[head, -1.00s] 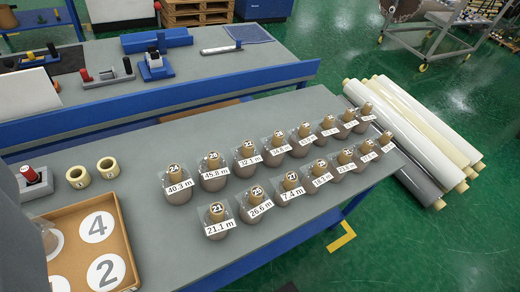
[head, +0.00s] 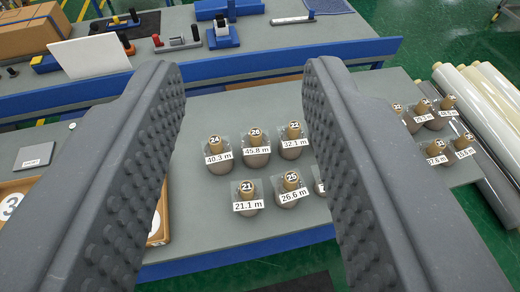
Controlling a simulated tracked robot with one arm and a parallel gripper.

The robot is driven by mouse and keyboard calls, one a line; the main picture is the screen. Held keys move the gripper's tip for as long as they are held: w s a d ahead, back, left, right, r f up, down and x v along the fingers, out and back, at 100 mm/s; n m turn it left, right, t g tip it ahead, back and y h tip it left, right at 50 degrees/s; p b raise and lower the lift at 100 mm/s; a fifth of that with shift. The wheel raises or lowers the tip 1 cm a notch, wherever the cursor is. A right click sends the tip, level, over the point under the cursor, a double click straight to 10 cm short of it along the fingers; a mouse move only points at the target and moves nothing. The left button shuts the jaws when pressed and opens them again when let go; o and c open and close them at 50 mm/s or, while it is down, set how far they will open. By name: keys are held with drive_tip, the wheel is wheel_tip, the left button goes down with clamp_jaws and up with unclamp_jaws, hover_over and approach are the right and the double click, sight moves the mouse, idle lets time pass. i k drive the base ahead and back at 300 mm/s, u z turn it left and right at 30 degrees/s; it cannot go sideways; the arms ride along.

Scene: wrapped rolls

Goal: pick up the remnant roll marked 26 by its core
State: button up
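My gripper (head: 240,75) is open and empty, with one large grey studded finger on each side of the head view. Between the fingers, short wrapped rolls stand upright on the grey table, each with a brown core sticking up. The back row has roll 24 (head: 218,158), a roll whose small core number looks like 26 (head: 257,157), labelled 45.8 m, and roll 22 (head: 292,149). In front stand roll 21 (head: 247,200) and roll 25 (head: 290,198), labelled 26.6 m. The right finger hides other rolls. The fingers touch none that I can see.
More wrapped rolls (head: 437,118) stand right of the right finger. Long rolls (head: 480,100) lie beyond the table's right end. A cardboard tray (head: 22,188) is partly hidden at the left. A blue-edged bench (head: 260,60) with tools runs behind the grey table.

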sight(256, 144)
drive_tip(key=z, duration=0.1)
drive_tip(key=i, duration=1)
drive_tip(key=u, duration=0.1)
